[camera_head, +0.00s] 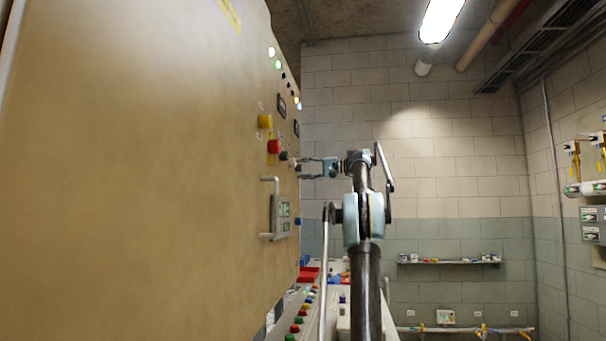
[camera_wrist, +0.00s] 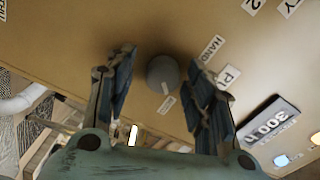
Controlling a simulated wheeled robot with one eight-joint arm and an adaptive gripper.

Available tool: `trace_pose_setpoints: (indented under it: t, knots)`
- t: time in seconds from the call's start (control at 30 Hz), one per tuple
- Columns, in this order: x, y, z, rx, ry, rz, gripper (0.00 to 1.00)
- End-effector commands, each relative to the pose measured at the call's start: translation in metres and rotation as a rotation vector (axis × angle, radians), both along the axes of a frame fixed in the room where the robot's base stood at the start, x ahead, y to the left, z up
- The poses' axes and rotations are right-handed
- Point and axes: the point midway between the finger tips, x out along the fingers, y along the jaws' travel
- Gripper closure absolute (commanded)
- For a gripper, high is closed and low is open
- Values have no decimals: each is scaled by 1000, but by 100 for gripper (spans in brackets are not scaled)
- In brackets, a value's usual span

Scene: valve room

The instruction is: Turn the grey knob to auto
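The grey knob (camera_wrist: 163,74) sits on the tan cabinet panel, in the upper middle of the wrist view. It has a light pointer mark on its lower part. A HAND label (camera_wrist: 212,48) is at its upper right, and a small label (camera_wrist: 166,105) just below it is too small to read surely. My gripper (camera_wrist: 160,90) is open, with one finger on each side of the knob and visible gaps between. In the head view my gripper (camera_head: 308,168) reaches left to the panel (camera_head: 150,170); the knob is hard to make out there.
A yellow button (camera_head: 265,121) and a red button (camera_head: 274,146) stick out of the panel near my gripper. A metal handle (camera_head: 268,208) is below. A display reading 300 (camera_wrist: 268,122) is to the right in the wrist view. The room right of my arm is open.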

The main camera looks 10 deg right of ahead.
Motion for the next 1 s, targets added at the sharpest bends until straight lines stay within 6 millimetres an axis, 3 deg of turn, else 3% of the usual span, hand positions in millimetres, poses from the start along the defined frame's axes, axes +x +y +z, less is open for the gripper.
trace_pose_setpoints:
  t: [0.37,0.8,1.0]
  knots:
    - [-3,-6,1,1,-2,1,50]
    - [-26,-80,2,1,-1,-2,50]
    - [-34,-104,2,1,0,-1,50]
